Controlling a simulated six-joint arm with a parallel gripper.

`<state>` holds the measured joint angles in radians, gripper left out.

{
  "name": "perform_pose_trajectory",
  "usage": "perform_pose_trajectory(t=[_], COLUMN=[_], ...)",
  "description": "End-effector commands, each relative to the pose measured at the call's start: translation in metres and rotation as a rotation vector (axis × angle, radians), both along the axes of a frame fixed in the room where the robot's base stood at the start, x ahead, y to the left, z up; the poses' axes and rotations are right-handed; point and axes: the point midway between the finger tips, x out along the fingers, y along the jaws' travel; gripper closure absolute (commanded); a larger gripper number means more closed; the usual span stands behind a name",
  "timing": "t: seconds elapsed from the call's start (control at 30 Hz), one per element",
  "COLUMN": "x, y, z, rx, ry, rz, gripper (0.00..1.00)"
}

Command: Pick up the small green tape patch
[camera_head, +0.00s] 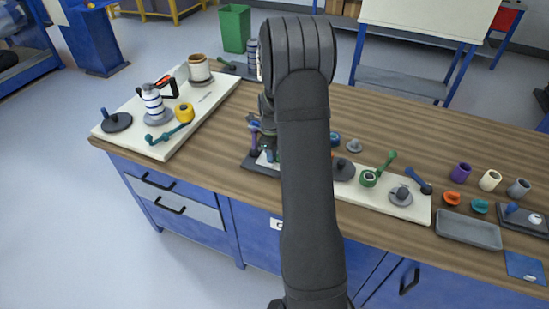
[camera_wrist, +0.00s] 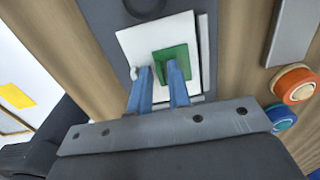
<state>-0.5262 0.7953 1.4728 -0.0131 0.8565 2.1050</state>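The small green tape patch (camera_wrist: 183,52) lies on a white square sheet (camera_wrist: 132,42) on a grey plate (camera_wrist: 206,50) in the wrist view. I cannot tell whether either touches. In the head view my own arm hides the patch and most of the gripper.
An orange-rimmed roller (camera_wrist: 297,85) and a blue one (camera_wrist: 280,116) stand right of the plate. In the head view, a pale board (camera_head: 215,95) with rollers lies left, another pale strip (camera_head: 420,208) right, and a grey tray (camera_head: 468,230) farther right. The back-right wooden tabletop is clear.

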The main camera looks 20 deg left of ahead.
Motion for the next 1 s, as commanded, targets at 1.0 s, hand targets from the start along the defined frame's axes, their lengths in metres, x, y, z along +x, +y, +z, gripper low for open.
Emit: perform_pose_trajectory(t=[1.0], x=[0.001], y=[0.0], z=[0.046], rx=[0.003], ry=[-0.005], rz=[0.0], gripper=[1.0])
